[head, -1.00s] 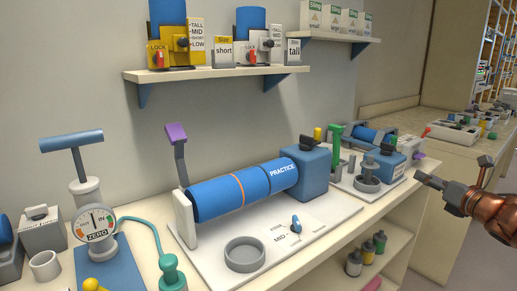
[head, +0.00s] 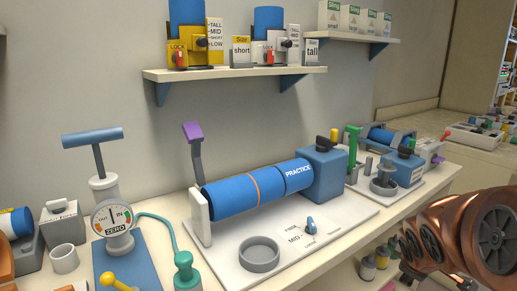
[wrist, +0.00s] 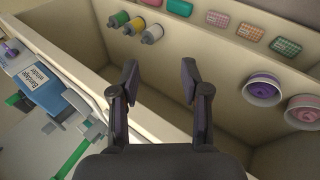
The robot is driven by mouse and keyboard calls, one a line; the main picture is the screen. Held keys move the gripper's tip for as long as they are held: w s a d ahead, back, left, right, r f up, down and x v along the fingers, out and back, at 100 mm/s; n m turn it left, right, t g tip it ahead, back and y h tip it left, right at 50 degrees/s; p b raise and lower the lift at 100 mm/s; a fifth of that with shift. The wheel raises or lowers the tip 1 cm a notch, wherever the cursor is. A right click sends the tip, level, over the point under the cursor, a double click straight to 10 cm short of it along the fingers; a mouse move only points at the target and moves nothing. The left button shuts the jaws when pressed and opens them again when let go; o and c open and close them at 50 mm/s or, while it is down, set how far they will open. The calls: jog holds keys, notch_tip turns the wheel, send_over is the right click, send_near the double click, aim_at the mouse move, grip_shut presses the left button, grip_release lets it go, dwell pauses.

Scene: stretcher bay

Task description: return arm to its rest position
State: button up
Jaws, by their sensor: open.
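My gripper (wrist: 159,70) is open and empty in the wrist view, its two dark fingers apart with nothing between them. It hangs over the open shelf space (wrist: 165,95) by the bench. In the head view my copper-coloured arm fills the lower right, in front of the bench's right end. The gripper's fingers cannot be made out clearly there.
The bench holds a blue PRACTICE cylinder (head: 245,190) on a white base, a ZERO gauge (head: 112,217) and a smaller blue device (head: 404,168). Bottles (head: 368,268) stand on the lower shelf beside my arm. A wall shelf (head: 235,73) is above.

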jog(key=s+a+f+m+g+y, duration=0.2)
jog(key=s+a+f+m+g, duration=0.15)
jog(key=s+a, duration=0.8)
jog(key=s+a+f+m+g+y, duration=0.25)
jog(key=s+a+m+g, duration=0.2)
jog(key=s+a, duration=0.7)
notch_tip(320, 180, up, 17)
jog(key=s+d+p, duration=0.1)
jog(key=d+p, duration=0.2)
jog(key=p, duration=1.2)
jog(key=shift+s+t, duration=0.15)
jog(key=shift+t, duration=0.15)
jog(key=shift+f, duration=0.1)
